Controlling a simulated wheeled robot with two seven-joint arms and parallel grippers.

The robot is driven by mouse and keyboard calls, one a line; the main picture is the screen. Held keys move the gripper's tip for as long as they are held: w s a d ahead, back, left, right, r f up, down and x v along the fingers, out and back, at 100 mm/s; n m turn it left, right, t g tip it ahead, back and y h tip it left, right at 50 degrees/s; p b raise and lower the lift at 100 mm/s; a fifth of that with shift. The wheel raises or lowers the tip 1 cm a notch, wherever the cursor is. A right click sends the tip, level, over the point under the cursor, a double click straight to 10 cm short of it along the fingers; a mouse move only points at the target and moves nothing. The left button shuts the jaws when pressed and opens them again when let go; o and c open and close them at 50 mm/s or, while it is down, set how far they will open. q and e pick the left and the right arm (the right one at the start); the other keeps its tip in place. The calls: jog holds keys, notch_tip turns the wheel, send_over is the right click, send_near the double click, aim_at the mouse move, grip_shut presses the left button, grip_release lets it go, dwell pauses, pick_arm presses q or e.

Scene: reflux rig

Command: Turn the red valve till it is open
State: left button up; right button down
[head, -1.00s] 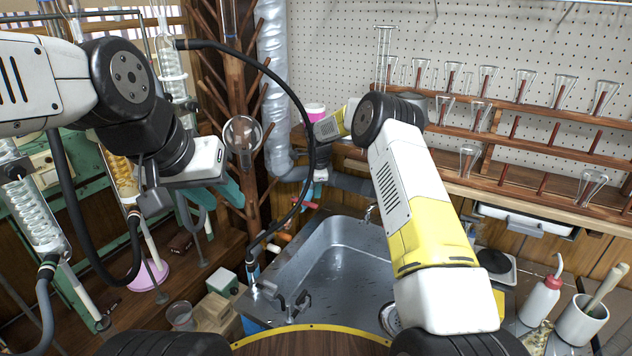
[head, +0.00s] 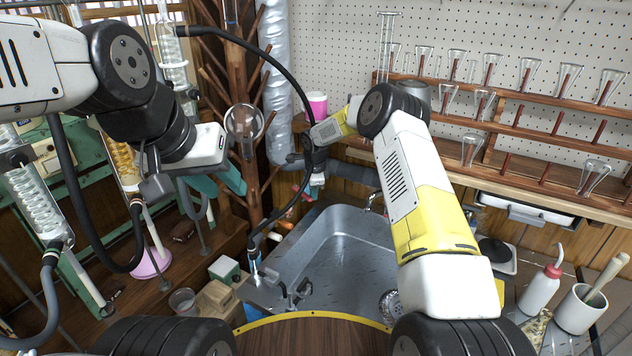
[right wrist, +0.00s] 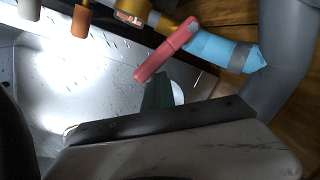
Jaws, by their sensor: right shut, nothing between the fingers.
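The red valve handle (right wrist: 167,50) shows in the right wrist view as a flat bar lying at a slant. Its upper end meets a light blue pipe fitting (right wrist: 222,50) with a grey collar. My right gripper (right wrist: 158,80) is shut and empty, its dark green fingertips just below the handle. I cannot tell whether they touch it. In the head view my right gripper (head: 318,181) is at the back left of the sink, and the valve is small and partly hidden there. My left gripper (head: 230,178) hangs away at the left, its jaws unclear.
The metal sink (head: 345,245) lies below my right arm. A black hose (head: 292,90) arches close by my right wrist. A silver duct (head: 278,100) and a wooden rack post (head: 243,75) stand behind. Glass condensers (head: 40,200) stand at the left.

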jog(key=shift+s+a, duration=0.8)
jog(key=a, duration=0.2)
jog(key=s+a, duration=0.1)
jog(key=a, duration=0.3)
jog(key=shift+s+a, duration=0.25)
jog(key=shift+s, duration=0.1)
jog(key=r, duration=0.2)
jog(key=d+r, duration=0.1)
jog(key=r, duration=0.1)
jog(key=shift+r, duration=0.25)
